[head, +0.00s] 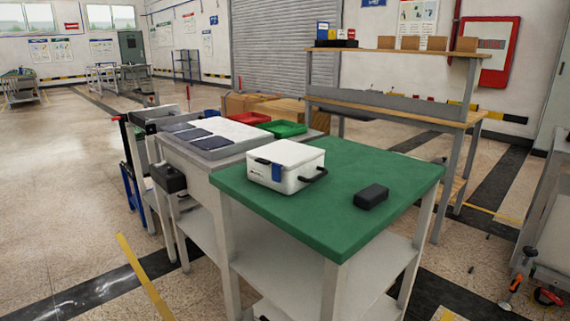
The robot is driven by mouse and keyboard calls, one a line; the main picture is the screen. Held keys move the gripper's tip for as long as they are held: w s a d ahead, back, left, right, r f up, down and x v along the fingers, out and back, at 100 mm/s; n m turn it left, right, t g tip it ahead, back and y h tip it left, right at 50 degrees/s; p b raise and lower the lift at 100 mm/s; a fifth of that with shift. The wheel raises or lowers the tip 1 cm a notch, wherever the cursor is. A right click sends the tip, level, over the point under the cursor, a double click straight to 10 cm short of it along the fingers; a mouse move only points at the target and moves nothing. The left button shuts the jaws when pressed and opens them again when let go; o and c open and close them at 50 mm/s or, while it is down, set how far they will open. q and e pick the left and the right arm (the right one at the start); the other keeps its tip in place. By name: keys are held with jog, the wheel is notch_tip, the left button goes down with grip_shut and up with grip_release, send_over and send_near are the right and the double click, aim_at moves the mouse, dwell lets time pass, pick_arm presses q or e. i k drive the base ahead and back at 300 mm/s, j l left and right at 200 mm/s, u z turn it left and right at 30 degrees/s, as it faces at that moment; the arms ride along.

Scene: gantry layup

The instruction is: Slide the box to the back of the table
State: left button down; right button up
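A white lidded box (284,165) with a blue latch and black handles sits on the green-topped table (345,214). It stands on the left part of the top, close to the left edge. A small black block (371,196) lies to its right, apart from it. Neither of my grippers shows in the head view, and nothing is touching the box.
A grey bench (185,165) with dark pads, a red tray (249,118) and a green tray (281,128) adjoins the table on the left. A wooden shelf bench (400,107) stands behind. The right and far parts of the green top are clear.

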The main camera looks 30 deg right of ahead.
aim_at(293, 180)
jog(key=i+j+z, duration=0.2)
jog(key=j+z, duration=0.25)
jog(key=i+j+z, duration=0.1)
jog(key=j+z, duration=0.85)
jog(key=i+l, duration=0.05)
